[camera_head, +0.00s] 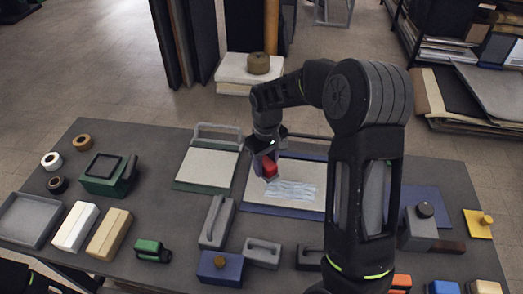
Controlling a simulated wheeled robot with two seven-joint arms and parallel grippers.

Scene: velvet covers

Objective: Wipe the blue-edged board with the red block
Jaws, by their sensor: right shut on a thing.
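The blue-edged board (258,209) lies on the table in the middle, partly hidden behind my right arm. Its pale face carries a patch of wavy light-blue marks (291,191). The red block (270,166) is at the board's left part, at the upper left of the marks. My right gripper (267,163) points down and is shut on the red block. The block is at or just above the board; I cannot tell whether it touches.
A green-edged board (185,186) lies to the left. Grey handled blocks (217,222) and a blue block with a knob (220,268) stand in front. A green tool (108,174), tape rolls and a grey tray (28,220) fill the left side.

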